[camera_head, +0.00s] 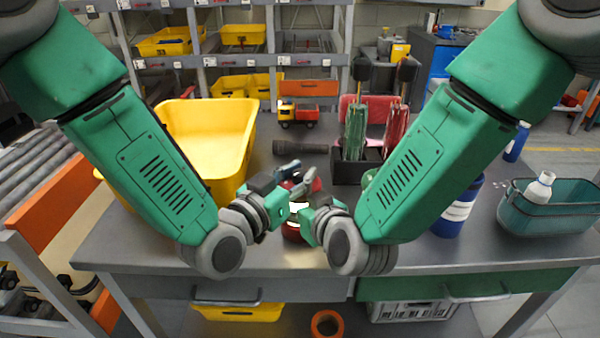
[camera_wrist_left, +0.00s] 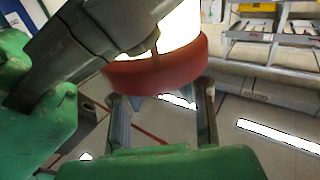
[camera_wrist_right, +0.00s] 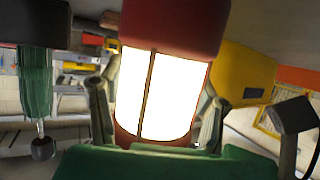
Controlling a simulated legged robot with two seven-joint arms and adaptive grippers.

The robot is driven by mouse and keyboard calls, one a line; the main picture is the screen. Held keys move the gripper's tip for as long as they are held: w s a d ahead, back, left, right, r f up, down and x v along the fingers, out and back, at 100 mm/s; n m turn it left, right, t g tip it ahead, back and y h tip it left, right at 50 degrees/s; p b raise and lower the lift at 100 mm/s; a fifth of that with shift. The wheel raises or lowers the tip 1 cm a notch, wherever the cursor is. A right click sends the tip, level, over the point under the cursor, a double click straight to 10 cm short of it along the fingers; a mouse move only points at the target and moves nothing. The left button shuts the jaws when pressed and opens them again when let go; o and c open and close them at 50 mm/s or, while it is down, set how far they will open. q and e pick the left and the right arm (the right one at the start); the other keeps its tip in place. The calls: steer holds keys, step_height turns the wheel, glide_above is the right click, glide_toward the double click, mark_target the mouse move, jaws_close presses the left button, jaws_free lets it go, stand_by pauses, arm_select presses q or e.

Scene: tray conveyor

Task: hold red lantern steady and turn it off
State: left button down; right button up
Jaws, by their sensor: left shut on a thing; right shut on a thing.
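The red lantern (camera_head: 292,233) stands upright on the grey table between my two grippers, its middle glowing white. My left gripper (camera_head: 295,181) is shut on the lantern, coming in from the left near its top. In the left wrist view, a red end of the lantern (camera_wrist_left: 160,74) lies by the fingertips, beside the lit part. My right gripper (camera_head: 309,213) is shut on the lantern from the right. In the right wrist view, its fingers flank the glowing lantern body (camera_wrist_right: 160,95), below a red cap. The grippers hide much of the lantern in the head view, and I see no switch.
A yellow bin (camera_head: 205,130) stands left on the table (camera_head: 420,258). A black flashlight (camera_head: 303,148) and toy truck (camera_head: 298,112) lie behind the lantern. A blue-and-white canister (camera_head: 458,212) and teal basket (camera_head: 545,215) are further right.

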mark_target(299, 171)
stand_by(0.3)
arm_select(q)
steer(key=c, duration=1.3)
jaws_free()
steer(key=shift+o, duration=0.2)
step_height(299, 171, up, 10)
steer(key=shift+f, duration=0.1)
